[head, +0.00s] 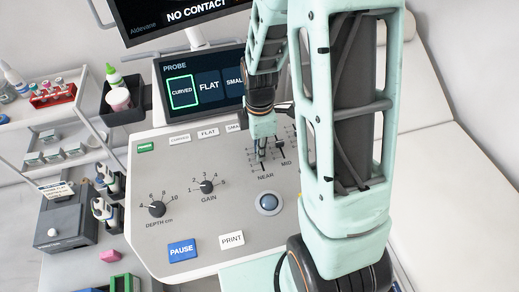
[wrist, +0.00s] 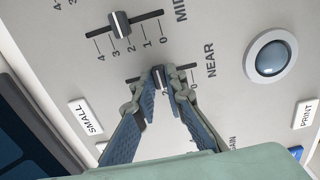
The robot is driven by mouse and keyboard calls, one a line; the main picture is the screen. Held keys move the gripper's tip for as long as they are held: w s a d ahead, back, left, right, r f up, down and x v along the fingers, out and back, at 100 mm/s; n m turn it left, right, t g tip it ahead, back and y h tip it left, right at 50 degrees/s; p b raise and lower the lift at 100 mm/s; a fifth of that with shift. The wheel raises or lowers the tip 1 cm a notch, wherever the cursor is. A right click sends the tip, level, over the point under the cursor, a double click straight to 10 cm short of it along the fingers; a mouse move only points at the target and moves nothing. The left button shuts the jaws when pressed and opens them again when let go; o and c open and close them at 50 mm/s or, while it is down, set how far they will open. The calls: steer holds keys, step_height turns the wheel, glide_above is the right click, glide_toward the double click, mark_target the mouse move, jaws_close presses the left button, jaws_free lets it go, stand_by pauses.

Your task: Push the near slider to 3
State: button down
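The NEAR slider (wrist: 158,76) is a small dark knob with a pale band, in a slot on the grey console panel. My gripper (wrist: 161,80) reaches down to it in the wrist view, with one finger on each side, and appears closed on the knob. The digit 2 shows between the fingers beside the knob, so it stands at about 2. The fingers hide most of the NEAR scale, including its 3. In the head view my gripper (head: 262,152) is over the NEAR slot, and the knob is hard to make out.
A trackball (head: 269,203), PRINT key (head: 231,240), PAUSE key (head: 182,250) and GAIN dial (head: 207,187) are on the same panel. A touch screen (head: 208,88) rises behind it.

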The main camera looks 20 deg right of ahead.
steer(key=shift+w, duration=0.1)
stand_by(0.3)
steer(key=shift+w, duration=0.95)
steer(key=c, duration=2)
jaws_free()
steer(key=shift+o, duration=0.2)
step_height(320, 180, up, 12)
